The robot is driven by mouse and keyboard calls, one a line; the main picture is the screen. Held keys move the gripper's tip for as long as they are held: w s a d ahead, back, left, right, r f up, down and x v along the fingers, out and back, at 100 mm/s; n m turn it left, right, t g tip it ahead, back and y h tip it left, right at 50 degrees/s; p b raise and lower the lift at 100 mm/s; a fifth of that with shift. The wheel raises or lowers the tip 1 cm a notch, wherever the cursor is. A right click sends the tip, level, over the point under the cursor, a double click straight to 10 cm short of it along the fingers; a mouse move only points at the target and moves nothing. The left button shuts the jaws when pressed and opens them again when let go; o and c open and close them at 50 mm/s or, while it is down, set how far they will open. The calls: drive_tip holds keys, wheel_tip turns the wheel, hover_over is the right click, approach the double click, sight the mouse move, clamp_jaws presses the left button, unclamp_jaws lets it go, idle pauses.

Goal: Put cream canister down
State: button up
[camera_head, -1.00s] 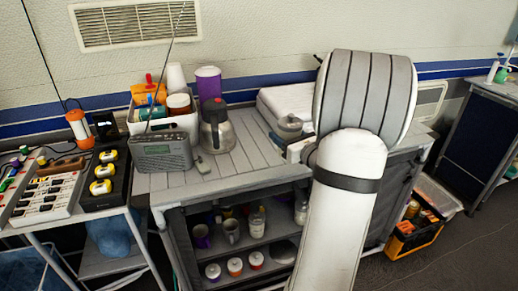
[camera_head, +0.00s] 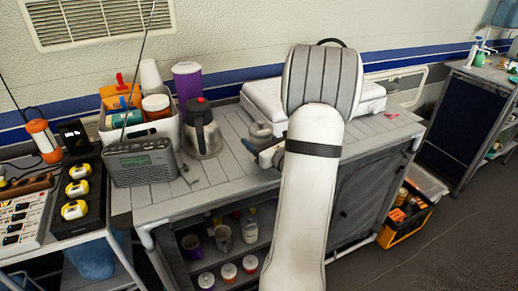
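My arm covers the middle of the counter in the head view. Only a small part of my gripper (camera_head: 266,154) shows, left of the arm and low over the counter top. A grey, rounded, lidded vessel (camera_head: 261,131) shows just behind this part, partly hidden by the arm. I cannot tell whether it is the cream canister, or whether it touches my gripper. Nothing else in view is clearly the cream canister; it may be hidden behind the arm. The fingertips are too small and covered to show whether they are open or shut.
The grey slatted counter (camera_head: 215,181) has free room at front left. A steel jug (camera_head: 203,135), radio (camera_head: 142,163), purple cup (camera_head: 187,82) and white bin (camera_head: 137,133) of containers stand left. A white box (camera_head: 262,98) lies behind the arm. Several jars sit on shelves below.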

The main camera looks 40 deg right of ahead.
drive_tip(key=shift+f, duration=1.4)
drive_tip(key=shift+f, duration=0.2)
drive_tip(key=o, duration=1)
drive_tip(key=shift+o, duration=0.2)
drive_tip(key=shift+r, duration=0.15)
